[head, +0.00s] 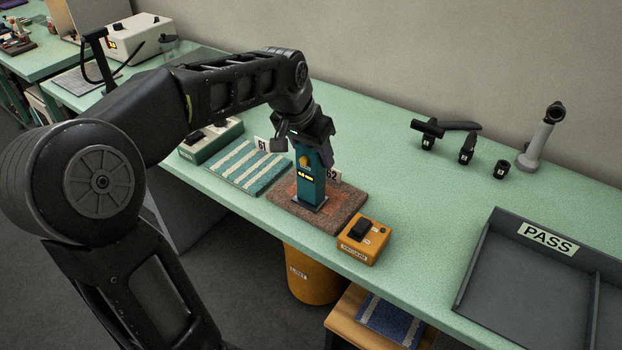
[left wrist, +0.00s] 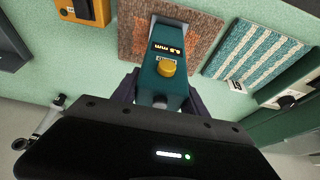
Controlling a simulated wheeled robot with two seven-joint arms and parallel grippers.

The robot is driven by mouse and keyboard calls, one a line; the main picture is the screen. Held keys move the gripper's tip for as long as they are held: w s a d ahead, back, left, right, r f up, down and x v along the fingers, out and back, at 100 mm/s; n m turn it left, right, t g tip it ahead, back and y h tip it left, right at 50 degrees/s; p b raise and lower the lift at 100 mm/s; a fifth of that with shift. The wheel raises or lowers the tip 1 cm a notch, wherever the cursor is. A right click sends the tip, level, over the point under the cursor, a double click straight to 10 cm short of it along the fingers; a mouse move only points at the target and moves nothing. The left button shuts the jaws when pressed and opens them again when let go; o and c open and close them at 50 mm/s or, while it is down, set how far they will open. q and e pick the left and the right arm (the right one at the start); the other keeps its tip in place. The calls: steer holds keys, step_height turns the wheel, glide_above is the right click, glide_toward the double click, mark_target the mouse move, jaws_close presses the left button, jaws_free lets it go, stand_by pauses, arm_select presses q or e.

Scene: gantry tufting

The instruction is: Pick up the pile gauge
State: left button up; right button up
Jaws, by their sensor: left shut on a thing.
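The pile gauge (head: 310,178) is a teal upright block with a yellow knob and a small lit display. It stands on the brown-orange carpet sample (head: 332,209), marked 62, on the green bench. My left gripper (head: 311,140) is over the gauge from above, with its fingers on either side of the gauge's upper body, shut on it. In the left wrist view the gauge (left wrist: 163,83) sits between the dark fingers, its foot at the carpet (left wrist: 205,50). I cannot tell whether the foot touches the carpet. My right gripper is not in view.
A striped teal sample (head: 245,166) lies left of the carpet. An orange switch box (head: 363,240) stands close to its right front corner. A grey PASS tray (head: 484,262) is at the right. Several black tools and a grey stand (head: 537,143) are at the back. The bench middle is clear.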

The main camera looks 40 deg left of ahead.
arm_select(q)
jaws_close()
steer(key=shift+r, duration=0.1)
step_height(320, 180, up, 10)
stand_by(0.6)
stand_by(0.5)
